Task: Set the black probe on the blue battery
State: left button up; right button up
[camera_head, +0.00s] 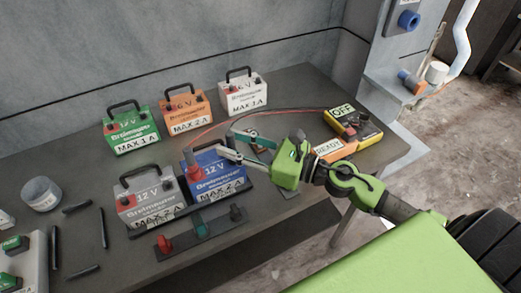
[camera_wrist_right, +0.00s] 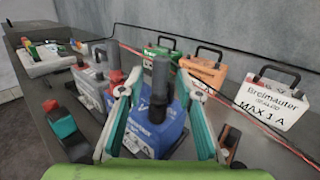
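The blue battery (camera_head: 222,182) stands in a dark tray beside a grey battery (camera_head: 148,202), and it also shows in the right wrist view (camera_wrist_right: 150,138). A red probe (camera_head: 193,172) stands upright on its left end. In the right wrist view the dark probe (camera_wrist_right: 160,82) stands upright at the top of the blue battery, between my fingers. Whether its foot touches a terminal is hidden. My right gripper (camera_head: 232,143) is at the battery's upper right, and its fingers (camera_wrist_right: 160,92) are apart with gaps either side of the dark probe. My left gripper is not in view.
Green (camera_head: 133,131), orange (camera_head: 187,111) and white (camera_head: 244,94) batteries stand along the wall. A meter marked OFF (camera_head: 366,128) and an orange READY sign (camera_head: 334,149) are at right. A red cable crosses behind. A bar with clamps (camera_head: 182,239) lies in front.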

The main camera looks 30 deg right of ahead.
jog(key=v, duration=1.1)
dwell(0.3)
